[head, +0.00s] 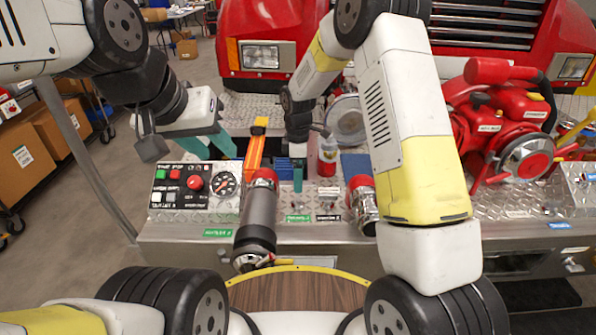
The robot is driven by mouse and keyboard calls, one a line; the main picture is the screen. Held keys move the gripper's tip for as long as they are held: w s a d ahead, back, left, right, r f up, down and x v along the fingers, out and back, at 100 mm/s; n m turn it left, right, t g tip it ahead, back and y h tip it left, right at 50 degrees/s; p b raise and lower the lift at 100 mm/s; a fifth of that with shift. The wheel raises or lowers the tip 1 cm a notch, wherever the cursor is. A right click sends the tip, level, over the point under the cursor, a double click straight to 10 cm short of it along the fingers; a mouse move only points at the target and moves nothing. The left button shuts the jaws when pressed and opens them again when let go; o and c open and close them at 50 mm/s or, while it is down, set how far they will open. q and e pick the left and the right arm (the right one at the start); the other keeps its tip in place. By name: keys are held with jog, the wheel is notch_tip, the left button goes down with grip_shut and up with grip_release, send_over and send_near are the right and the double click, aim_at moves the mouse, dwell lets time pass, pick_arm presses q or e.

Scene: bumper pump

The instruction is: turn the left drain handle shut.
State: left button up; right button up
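A small yellow lever (283,262), which looks like the left drain handle, shows at the bumper's front edge, beside the lower end of a grey cylinder (259,215) with a red top. The cylinder hides part of the valve, so I cannot tell the handle's exact angle. My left gripper (208,149) has teal fingers spread apart with nothing between them. It hangs above the control panel, up and left of the handle and well clear of it. My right gripper (291,172) points down over the middle of the bumper deck; its fingers are small and partly hidden.
A control panel (182,187) with buttons and a gauge (226,184) sits on the bumper deck at left. A red and white bottle (327,157) stands mid-deck. A red pump (503,125) is at right. A round wooden surface (295,291) lies in front.

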aim_at(298, 199)
notch_tip(298, 199, down, 7)
dwell(0.3)
jog(key=shift+s, duration=0.1)
jog(key=c, duration=1.4)
jog(key=shift+o, duration=0.2)
